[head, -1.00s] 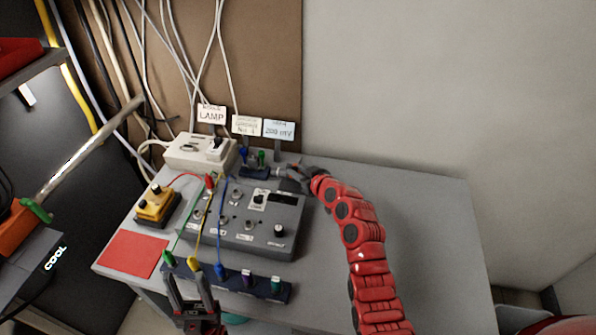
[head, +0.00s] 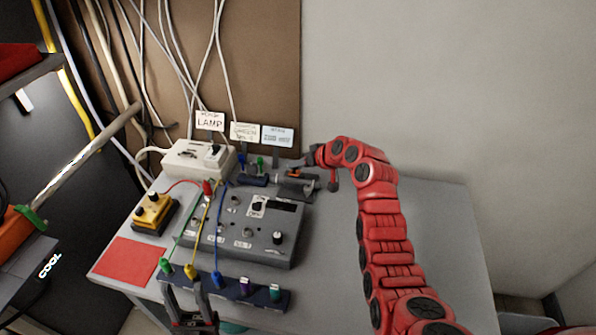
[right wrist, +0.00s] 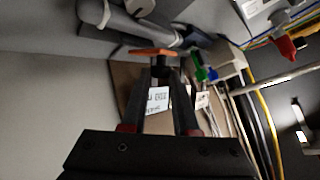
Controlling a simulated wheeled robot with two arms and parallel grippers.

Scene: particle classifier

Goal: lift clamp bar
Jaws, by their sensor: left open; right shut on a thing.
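The clamp bar (right wrist: 152,52) is a small orange bar on a grey cylindrical device (head: 296,188) at the back of the table. It also shows as a small orange spot (head: 294,173) in the head view. My right gripper (right wrist: 161,68) is shut on the bar, with its fingertips at the bar's underside in the right wrist view; the exact contact is hard to see. In the head view my right gripper (head: 304,162) is just behind the device, partly hidden by my wrist. My left gripper (head: 188,292) is open and empty at the front edge, by the plug rack.
A grey control box (head: 243,247) stands in the middle, with a plug rack (head: 262,301) in front. A yellow box (head: 152,213), a white lamp box (head: 180,164) and a red mat (head: 125,263) are at left. Cables cross the box. The table's right side (head: 440,230) is clear.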

